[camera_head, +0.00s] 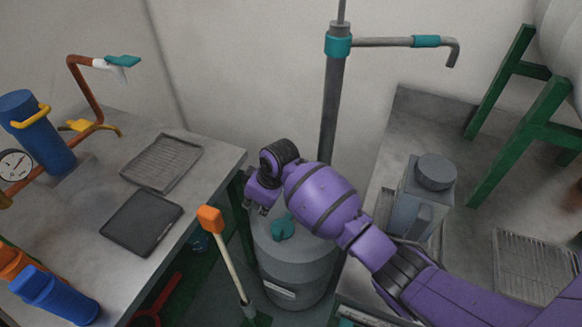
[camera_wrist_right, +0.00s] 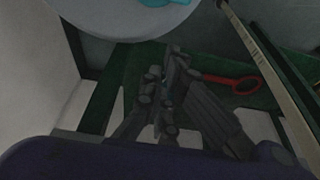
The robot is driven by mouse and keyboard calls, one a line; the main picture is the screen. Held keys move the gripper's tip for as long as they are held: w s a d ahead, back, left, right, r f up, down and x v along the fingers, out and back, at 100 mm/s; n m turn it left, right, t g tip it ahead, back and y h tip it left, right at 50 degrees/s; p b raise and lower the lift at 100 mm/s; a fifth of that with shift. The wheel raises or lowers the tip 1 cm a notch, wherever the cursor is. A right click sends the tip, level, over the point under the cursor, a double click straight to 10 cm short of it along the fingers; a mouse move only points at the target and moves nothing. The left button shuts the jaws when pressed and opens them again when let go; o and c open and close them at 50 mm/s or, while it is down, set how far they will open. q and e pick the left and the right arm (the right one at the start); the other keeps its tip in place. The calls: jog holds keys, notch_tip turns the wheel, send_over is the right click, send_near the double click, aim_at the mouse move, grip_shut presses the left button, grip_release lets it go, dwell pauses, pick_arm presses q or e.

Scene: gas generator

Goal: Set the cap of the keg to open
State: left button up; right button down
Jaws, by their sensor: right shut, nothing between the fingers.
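The grey keg (camera_head: 290,270) stands on the floor between the two benches. Its teal cap (camera_head: 283,229) sits on its top; my right arm is above and partly in front of the keg top. My right gripper (camera_head: 262,208) is at the left of the keg top, above and apart from the cap. In the right wrist view the gripper's fingers (camera_wrist_right: 168,95) are together and empty. That view also shows the edge of the keg top (camera_wrist_right: 115,22) and a bit of the teal cap (camera_wrist_right: 160,2) at its upper edge. My left gripper is not in view.
A lever with an orange handle (camera_head: 210,219) stands close left of the keg. A dark pipe (camera_head: 332,110) rises behind it. The left bench holds trays and a blue cylinder (camera_head: 40,135); the right one holds a grey canister (camera_head: 425,200). A red ring-ended tool (camera_wrist_right: 240,84) is low down.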

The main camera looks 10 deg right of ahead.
jog(key=b+x, duration=0.1)
jog(key=x, duration=0.5)
jog(key=shift+w+a+r, duration=0.1)
jog(key=shift+a, duration=0.05)
jog(key=shift+s+d+p, duration=0.25)
jog(key=shift+s+d, duration=0.05)
jog(key=shift+d, duration=0.3)
jog(key=shift+s+d+p, duration=0.25)
jog(key=shift+s+d, duration=0.05)
jog(key=shift+d, duration=0.3)
jog(key=shift+s+d, duration=0.3)
jog(key=shift+d, duration=0.1)
jog(key=shift+f, duration=0.2)
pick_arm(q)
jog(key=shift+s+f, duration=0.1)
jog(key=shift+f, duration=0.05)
pick_arm(e)
jog(key=shift+d, duration=0.1)
jog(key=shift+s, duration=0.1)
